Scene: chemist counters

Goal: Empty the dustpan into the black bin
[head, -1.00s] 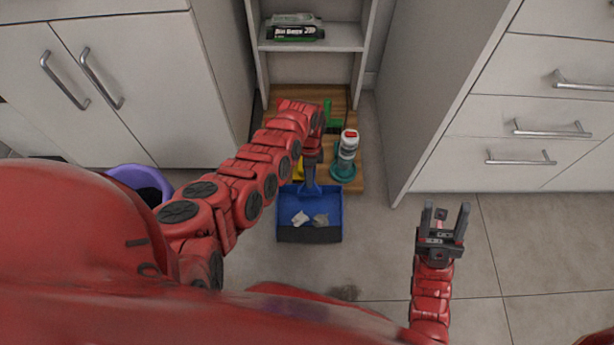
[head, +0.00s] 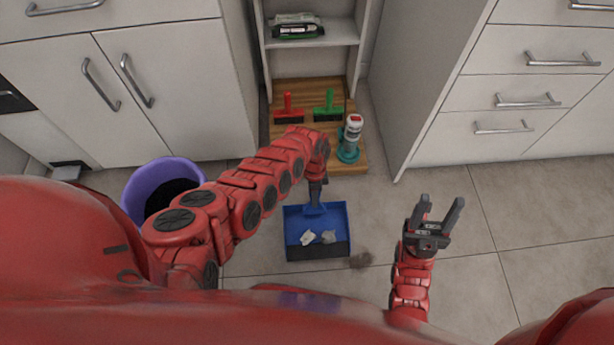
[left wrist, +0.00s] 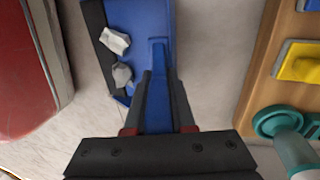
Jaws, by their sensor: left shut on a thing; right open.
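The blue dustpan (head: 338,218) is in the middle of the head view, low over or on the floor; I cannot tell which. Two crumpled scraps, one whitish (head: 308,238) and one grey (head: 329,237), lie in it near its dark front edge. My left gripper (head: 316,186) is shut on its handle, clearer in the left wrist view (left wrist: 159,90). A round purple tub (head: 133,190) with a black inside stands at the left, partly hidden by my left arm. No other bin is clear. My right gripper (head: 437,212) is open and empty at the right.
A wooden board (head: 310,90) behind the dustpan holds a red brush (head: 289,108), a green brush (head: 327,106) and a white-and-teal bottle (head: 351,135). White cabinets flank a narrow shelf unit.

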